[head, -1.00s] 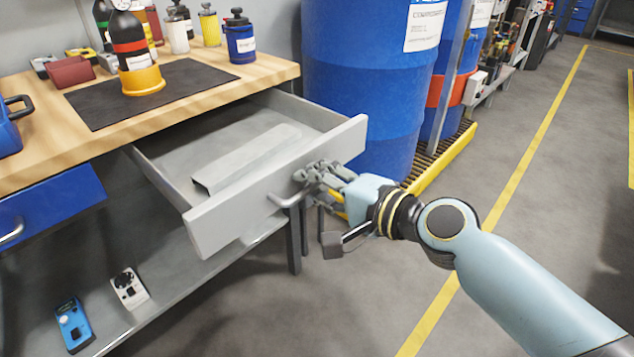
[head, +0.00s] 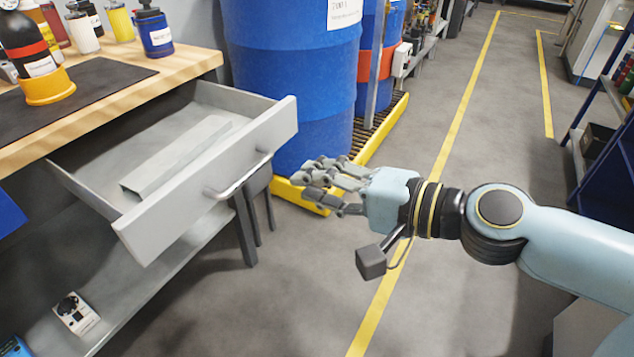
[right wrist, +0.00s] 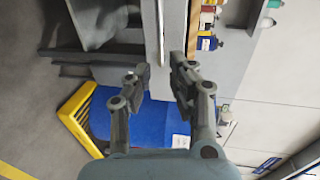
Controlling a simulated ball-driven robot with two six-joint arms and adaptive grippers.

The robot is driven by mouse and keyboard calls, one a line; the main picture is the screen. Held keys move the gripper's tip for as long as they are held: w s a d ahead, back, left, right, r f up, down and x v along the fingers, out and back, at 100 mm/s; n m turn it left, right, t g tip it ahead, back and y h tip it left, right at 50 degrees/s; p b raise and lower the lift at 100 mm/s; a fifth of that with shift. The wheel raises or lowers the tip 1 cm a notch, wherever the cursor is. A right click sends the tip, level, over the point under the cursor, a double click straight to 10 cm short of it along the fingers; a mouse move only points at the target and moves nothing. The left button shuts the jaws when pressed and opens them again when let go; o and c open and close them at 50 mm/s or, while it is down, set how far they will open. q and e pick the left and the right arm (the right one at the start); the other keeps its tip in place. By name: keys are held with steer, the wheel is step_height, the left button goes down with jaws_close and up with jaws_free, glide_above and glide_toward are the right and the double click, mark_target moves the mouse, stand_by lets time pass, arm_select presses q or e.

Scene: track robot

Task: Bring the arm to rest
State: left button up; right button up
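My right gripper (head: 328,185) is in the head view, right of the open drawer (head: 205,180) and apart from its bar handle (head: 238,178). Its fingers are spread and nothing is between them. In the right wrist view the fingers of my right gripper (right wrist: 155,85) stand apart, with the drawer front's edge (right wrist: 160,30) beyond them. The grey drawer is pulled out from under the wooden bench top and holds a long grey metal piece (head: 178,155). My left gripper is in neither view.
A blue drum (head: 290,80) stands behind my right gripper on a yellow-edged pallet (head: 385,130). Bottles, including a blue one (head: 155,35), stand on the bench top (head: 190,65). A blue shelf unit (head: 600,150) is at the far right. Grey floor (head: 300,290) is clear below.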

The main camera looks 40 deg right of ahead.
stand_by(0.3)
steer(key=s+d+f+n+g+h, duration=0.1)
steer(key=s+d+f+g, duration=0.1)
steer(key=f, duration=0.8)
steer(key=s+d+f+n+g+h, duration=0.1)
steer(key=s+d+f+g+h, duration=0.1)
steer(key=f, duration=0.7)
steer(key=s+d+f+n+g+h, duration=0.1)
steer(key=s+d+f+n+g, duration=0.1)
steer(key=f, duration=0.8)
steer(key=s+f+n+g, duration=0.2)
steer(key=s+f, duration=0.3)
steer(key=s, duration=0.5)
steer(key=s+f+n+g+h, duration=0.1)
steer(key=s+f+n+g, duration=0.2)
steer(key=s, duration=0.7)
steer(key=s+f+n+g+h, duration=0.1)
steer(key=s+f+n+g, duration=0.2)
steer(key=s+f, duration=0.6)
steer(key=shift+s+d+f+n, duration=0.2)
steer(key=shift+s+n, duration=0.45)
steer(key=shift+n, duration=0.55)
